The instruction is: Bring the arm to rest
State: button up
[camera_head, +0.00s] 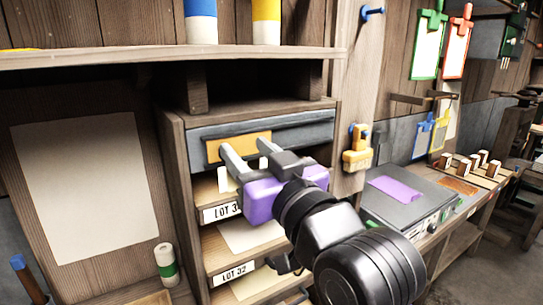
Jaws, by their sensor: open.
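My gripper (249,157) is in the middle of the view, at the end of my black arm with a purple section behind the fingers. Its two pale grey fingers are spread apart and nothing shows between them. They point toward the upper part of a wooden shelf cabinet (173,150), in front of a grey-blue bar with an orange panel (238,146). I cannot tell whether the fingertips touch that panel. My arm hides part of the cabinet's right side and lower shelves.
Shelf labels (234,273) mark the cabinet's slots. A wooden shelf (120,57) runs above it, holding blue and yellow cylinders. A yellow object (357,150) hangs on the post to the right. Beyond it, a grey box (408,205) with a purple sheet stands on a bench.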

jog(key=s+d+f+m+t+h, duration=0.2)
jog(key=s+d+f+m+h, duration=0.1)
jog(key=s+d+f, duration=0.6)
jog(key=s+d+f+m+t+h, duration=0.3)
jog(key=s+d+f+h, duration=0.1)
jog(key=d+f, duration=0.5)
jog(key=s+d+f+g+h, duration=0.1)
jog(key=s+d+f+g, duration=0.1)
jog(key=s+f, duration=0.4)
jog(key=s+d+f+g+h, duration=0.1)
jog(key=s+f, duration=0.4)
jog(key=s, duration=0.8)
jog(key=s+d+f+g+h, duration=0.1)
jog(key=s+d+f+g, duration=0.2)
jog(key=s+f, duration=0.3)
jog(key=s+d, duration=0.1)
jog(key=s, duration=0.2)
jog(key=shift+s+d+f+m+g+h, duration=0.2)
jog(key=shift+d+f+m+g+h, duration=0.1)
jog(key=shift+d, duration=0.1)
